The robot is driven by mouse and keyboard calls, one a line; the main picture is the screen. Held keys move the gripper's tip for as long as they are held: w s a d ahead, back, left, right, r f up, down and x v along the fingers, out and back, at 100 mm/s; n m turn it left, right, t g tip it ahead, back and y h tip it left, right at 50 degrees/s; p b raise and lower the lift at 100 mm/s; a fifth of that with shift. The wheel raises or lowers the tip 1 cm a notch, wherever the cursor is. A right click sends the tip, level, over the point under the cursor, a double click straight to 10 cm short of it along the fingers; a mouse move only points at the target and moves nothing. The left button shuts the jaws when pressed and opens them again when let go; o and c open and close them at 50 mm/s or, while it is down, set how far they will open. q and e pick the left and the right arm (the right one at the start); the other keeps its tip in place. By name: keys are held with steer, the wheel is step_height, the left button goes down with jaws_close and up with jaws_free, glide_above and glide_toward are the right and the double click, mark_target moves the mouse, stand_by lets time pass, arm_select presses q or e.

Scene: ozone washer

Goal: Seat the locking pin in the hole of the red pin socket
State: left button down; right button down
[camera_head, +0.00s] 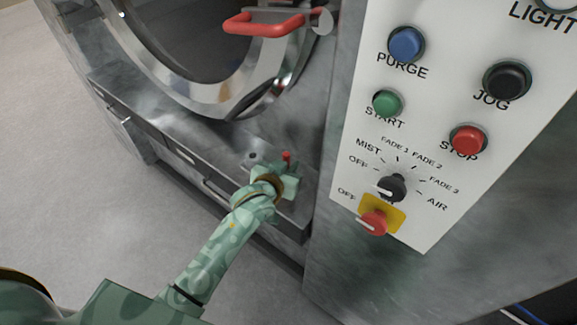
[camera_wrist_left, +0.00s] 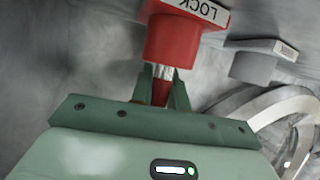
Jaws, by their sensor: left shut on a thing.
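The red pin socket (camera_wrist_left: 172,40) is a red cylinder under a white plate marked LOCK at the top of the left wrist view. A small red piece shows just beyond my gripper in the head view (camera_head: 286,155); I take it for the socket. My left gripper (camera_wrist_left: 163,88) is shut on the locking pin (camera_wrist_left: 162,72). The pin's bright metal part shows between the fingertips and the socket's lower edge, and a red part is between the fingers. The pin's far end is hidden, so I cannot tell how deep it sits. My right gripper is not in view.
A grey cylinder (camera_wrist_left: 254,68) with a labelled plate stands to the right of the red socket. The washer's round door (camera_head: 205,105) with a red handle (camera_head: 262,24) is above the ledge. The control panel (camera_head: 440,130) stands to the right.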

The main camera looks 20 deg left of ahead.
arm_select(q)
steer(key=c, duration=1.8)
jaws_free()
steer(key=shift+f, duration=0.15)
steer(key=o, duration=0.4)
steer(key=shift+o, duration=0.2)
steer(key=shift+r, duration=0.25)
steer(key=p+v, duration=0.3)
steer(key=v, duration=0.9)
steer(key=shift+f, duration=0.15)
